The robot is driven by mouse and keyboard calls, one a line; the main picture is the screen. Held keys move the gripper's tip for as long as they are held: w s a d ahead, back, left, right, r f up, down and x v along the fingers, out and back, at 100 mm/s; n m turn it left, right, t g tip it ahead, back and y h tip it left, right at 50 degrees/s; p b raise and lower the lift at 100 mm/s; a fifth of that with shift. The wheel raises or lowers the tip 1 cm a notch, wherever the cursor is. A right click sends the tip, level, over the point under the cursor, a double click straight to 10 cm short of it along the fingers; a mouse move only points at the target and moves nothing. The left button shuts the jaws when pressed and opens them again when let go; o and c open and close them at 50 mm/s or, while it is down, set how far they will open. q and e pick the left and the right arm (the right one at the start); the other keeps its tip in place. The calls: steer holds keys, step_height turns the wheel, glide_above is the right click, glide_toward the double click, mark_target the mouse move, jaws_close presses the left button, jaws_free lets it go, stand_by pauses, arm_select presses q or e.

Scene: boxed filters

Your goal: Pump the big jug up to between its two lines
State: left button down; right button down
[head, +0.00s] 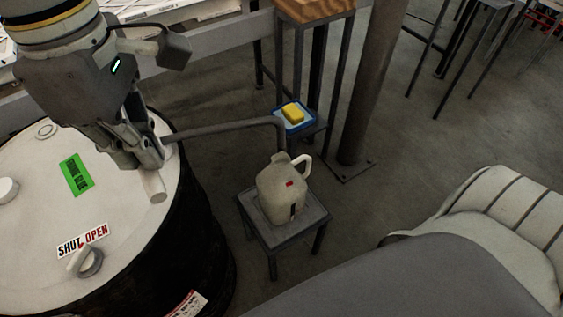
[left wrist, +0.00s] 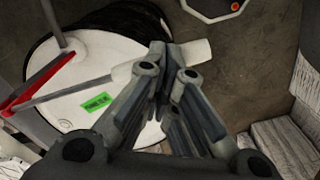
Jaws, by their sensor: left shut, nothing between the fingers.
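The big jug (head: 283,190), off-white with a handle, stands upright on a small grey stool. A small red mark and a dark strip show on its side; I cannot make out its level. A grey spout pipe (head: 225,128) runs from the drum to above the jug. The black drum (head: 195,245) has a white lid (head: 35,205) with a green label. A pale bar end (head: 154,187) shows just below my left gripper (head: 150,160). My left gripper is shut and empty over the lid; whether it touches the bar is unclear. It also shows in the left wrist view (left wrist: 170,75).
A "SHUT OPEN" label (head: 82,241) lies beside a small valve knob (head: 88,263) on the lid. A yellow sponge (head: 293,113) lies in a blue tray behind the jug. A thick post (head: 372,85) stands to its right.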

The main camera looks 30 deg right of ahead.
arm_select(q)
step_height(320, 180, up, 9)
steer(key=p, duration=0.5)
steer(key=shift+w+p, duration=0.15)
steer(key=shift+p, duration=0.2)
steer(key=shift+r, duration=0.1)
stand_by(0.4)
